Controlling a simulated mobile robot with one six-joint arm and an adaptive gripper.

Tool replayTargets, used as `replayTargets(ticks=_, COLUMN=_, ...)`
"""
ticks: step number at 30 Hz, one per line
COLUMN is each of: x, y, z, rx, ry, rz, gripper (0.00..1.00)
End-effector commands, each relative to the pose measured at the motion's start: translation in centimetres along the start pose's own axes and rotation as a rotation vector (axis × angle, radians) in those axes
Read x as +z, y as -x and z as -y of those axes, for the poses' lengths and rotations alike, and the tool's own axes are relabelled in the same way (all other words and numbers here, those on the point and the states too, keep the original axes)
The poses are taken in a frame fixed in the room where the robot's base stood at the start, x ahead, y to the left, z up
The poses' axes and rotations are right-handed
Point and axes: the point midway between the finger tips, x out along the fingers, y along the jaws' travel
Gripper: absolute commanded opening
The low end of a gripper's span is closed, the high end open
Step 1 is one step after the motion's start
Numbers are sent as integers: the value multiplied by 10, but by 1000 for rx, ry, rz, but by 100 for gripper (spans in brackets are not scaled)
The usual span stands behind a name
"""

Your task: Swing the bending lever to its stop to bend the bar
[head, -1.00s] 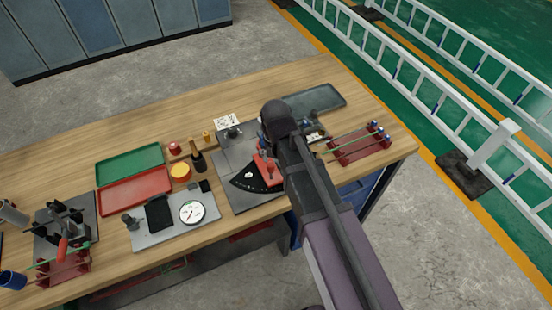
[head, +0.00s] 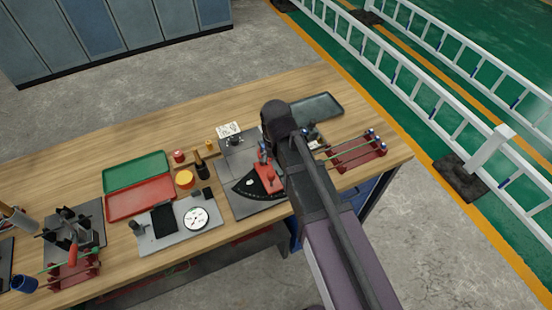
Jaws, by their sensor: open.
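The bending station is a grey plate (head: 238,205) near the right part of the bench, with a black quadrant scale (head: 248,188) marked in white. A red lever-like part (head: 267,179) sits at the scale's right side, partly covered by my arm. A small grey-blue upright piece stands just above the red part; I cannot tell whether it belongs to the lever or to my gripper. My arm reaches over the station's right side, and my gripper is hidden behind it. The bar in the bender cannot be made out.
A red rack with green bars (head: 357,152) stands right of my arm, near a dark tray (head: 317,104). Left are a dial gauge plate (head: 178,240), red tray (head: 140,198), green tray (head: 136,171) and another fixture (head: 72,232). Bare wood lies behind.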

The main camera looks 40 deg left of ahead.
Motion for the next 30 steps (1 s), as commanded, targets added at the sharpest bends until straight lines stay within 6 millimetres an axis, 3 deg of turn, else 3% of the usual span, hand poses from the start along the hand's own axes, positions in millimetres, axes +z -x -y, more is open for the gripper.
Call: replayTargets(ticks=30, x=0, y=53, z=0, rx=0, ry=0, rz=0, gripper=73)
